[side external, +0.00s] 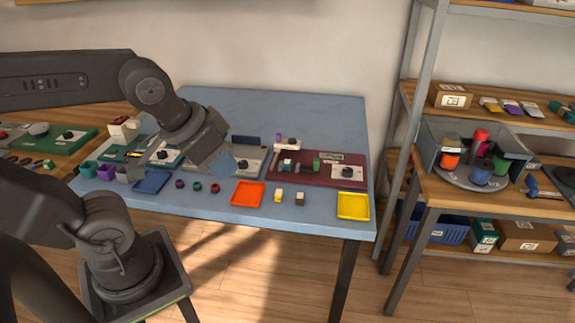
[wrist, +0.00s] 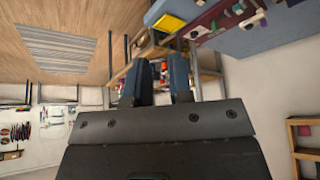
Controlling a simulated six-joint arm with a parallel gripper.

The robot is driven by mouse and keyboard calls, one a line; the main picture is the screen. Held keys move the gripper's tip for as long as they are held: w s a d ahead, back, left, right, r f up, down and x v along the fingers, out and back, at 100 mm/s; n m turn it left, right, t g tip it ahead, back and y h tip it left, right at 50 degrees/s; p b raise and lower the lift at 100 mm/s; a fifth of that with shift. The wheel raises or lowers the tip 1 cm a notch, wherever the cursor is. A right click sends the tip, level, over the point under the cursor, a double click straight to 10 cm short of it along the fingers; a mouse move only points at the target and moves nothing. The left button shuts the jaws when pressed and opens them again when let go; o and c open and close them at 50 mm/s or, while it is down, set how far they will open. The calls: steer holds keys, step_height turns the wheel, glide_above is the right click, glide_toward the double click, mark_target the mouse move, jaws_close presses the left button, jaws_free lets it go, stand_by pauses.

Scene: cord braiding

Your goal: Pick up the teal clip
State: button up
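My gripper (side external: 222,165) is over the blue table, with its blue-grey fingers angled down to the right. In the wrist view its two fingers (wrist: 161,65) stand apart with a clear gap and nothing between them. A small teal-green piece (side external: 197,186) lies near the table's front edge, between a purple piece (side external: 180,184) and a red piece (side external: 214,188). Another small teal piece (side external: 287,164) shows on the maroon board (side external: 325,177). Both are too small to tell which is the teal clip. My gripper touches neither.
A blue tray (side external: 152,182), an orange tray (side external: 247,194) and a yellow tray (side external: 352,207) line the front of the table (side external: 320,110). The table's back is clear.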

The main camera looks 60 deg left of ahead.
steer(key=o, duration=0.8)
steer(key=w+a+r+m+g, duration=0.25)
steer(key=w+a, duration=0.25)
steer(key=w, duration=0.8)
steer(key=m+g, duration=0.3)
steer(key=m, duration=0.3)
glide_above(290, 162)
step_height(290, 162, down, 16)
steer(key=shift+m, duration=0.25)
steer(key=f, duration=0.8)
steer(key=shift+w, duration=0.2)
steer(key=shift+s+f, duration=0.15)
steer(key=shift+f, duration=2.8)
